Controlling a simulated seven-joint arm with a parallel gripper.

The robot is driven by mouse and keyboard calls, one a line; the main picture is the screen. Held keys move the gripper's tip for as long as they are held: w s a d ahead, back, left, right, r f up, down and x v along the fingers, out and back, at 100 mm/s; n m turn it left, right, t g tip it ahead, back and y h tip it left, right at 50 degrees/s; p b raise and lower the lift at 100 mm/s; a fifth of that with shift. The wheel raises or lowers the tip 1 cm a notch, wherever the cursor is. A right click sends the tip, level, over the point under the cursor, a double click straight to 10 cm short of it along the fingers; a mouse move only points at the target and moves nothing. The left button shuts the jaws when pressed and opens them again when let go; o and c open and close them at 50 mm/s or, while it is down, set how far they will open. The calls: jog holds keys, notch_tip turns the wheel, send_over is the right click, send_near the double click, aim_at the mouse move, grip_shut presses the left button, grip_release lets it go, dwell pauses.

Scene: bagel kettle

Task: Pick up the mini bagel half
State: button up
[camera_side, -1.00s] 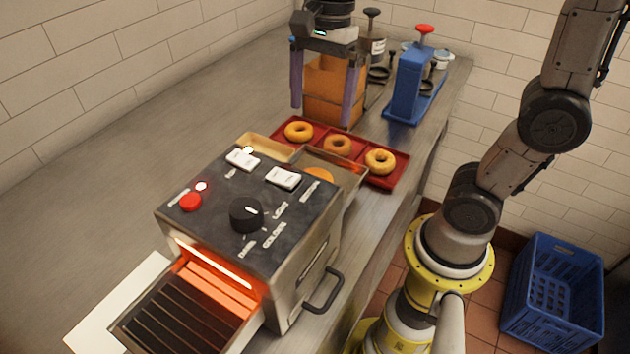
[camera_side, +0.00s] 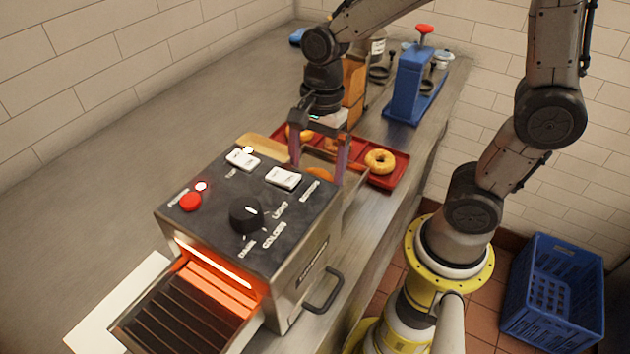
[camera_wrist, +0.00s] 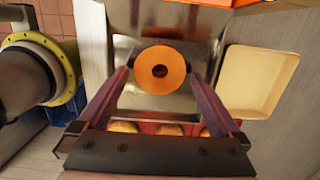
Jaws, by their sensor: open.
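I see nothing held, and cannot tell how far above the half the tips are.
The toaster (camera_side: 240,225) stands close in front of my gripper, its front glowing. A red tray (camera_side: 395,182) with whole bagels lies just behind, partly hidden by my gripper. A beige tray (camera_wrist: 257,80) sits beside the metal tray. A blue press (camera_side: 408,85) stands farther back.

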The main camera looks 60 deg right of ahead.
jog(key=shift+a+f, duration=0.1)
jog(key=shift+f, duration=0.65)
jog(key=c, duration=1.2)
jog(key=shift+r, duration=0.2)
jog(key=shift+r, duration=0.25)
notch_tip(320, 180, up, 2)
jog(key=shift+w+r, duration=0.1)
jog(key=s+d+r, duration=0.1)
jog(key=s+r, duration=0.2)
jog(key=s, duration=0.1)
jog(key=s+r, duration=0.3)
jog(key=s, duration=0.2)
jog(key=s+d+r, duration=0.1)
jog(key=s+r, duration=0.3)
jog(key=s, duration=0.1)
jog(key=shift+d, duration=0.3)
